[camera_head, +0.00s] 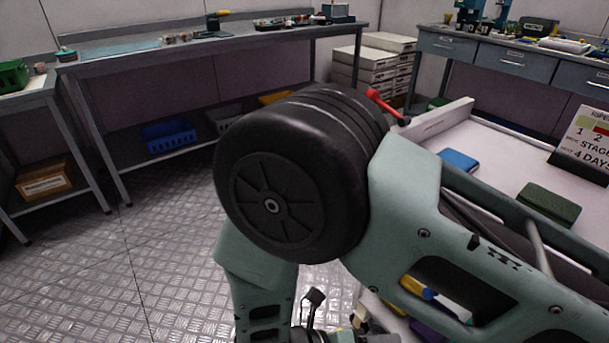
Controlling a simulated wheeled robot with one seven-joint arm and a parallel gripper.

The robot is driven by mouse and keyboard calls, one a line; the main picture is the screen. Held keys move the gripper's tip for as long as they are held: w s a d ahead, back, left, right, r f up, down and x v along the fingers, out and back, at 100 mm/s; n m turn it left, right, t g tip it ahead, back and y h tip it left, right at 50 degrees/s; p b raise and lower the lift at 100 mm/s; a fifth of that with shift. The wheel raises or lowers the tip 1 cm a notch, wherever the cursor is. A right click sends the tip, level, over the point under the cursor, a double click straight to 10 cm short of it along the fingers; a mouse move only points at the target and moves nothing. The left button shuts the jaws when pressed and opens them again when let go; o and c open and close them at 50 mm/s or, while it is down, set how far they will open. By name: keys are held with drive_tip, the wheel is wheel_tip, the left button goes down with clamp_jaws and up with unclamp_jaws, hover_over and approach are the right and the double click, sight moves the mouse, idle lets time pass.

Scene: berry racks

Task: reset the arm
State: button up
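My arm (289,172) fills the middle of the head view. It is bent at a large black round joint, with pale green links on either side. One link runs to the lower right, and another goes down to the bottom edge. Wrist parts show at the bottom edge, cut off by the frame. My gripper's fingers are not in view, so I cannot see whether they hold anything.
A white table (487,151) lies on the right, partly behind my arm, with a blue item (459,161), a dark green item (549,203) and a sign (584,146). Grey workbenches (215,48) line the back and left. Open metal floor (165,235) lies left of my arm.

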drive_tip(key=s+d+r+m+g+y+p, duration=0.1)
drive_tip(key=s+r+m+y+p, duration=0.1)
drive_tip(key=r+m+y+p, duration=0.5)
drive_tip(key=s+r+m+g+y+p, duration=0.2)
drive_tip(key=r+m+y+p, duration=0.5)
drive_tip(key=r+m, duration=1.2)
wheel_tip(320, 180, up, 12)
drive_tip(key=shift+d+f+m+p, duration=0.2)
drive_tip(key=shift+d+m+p, duration=0.2)
drive_tip(key=shift+p, duration=0.55)
drive_tip(key=shift+s, duration=0.1)
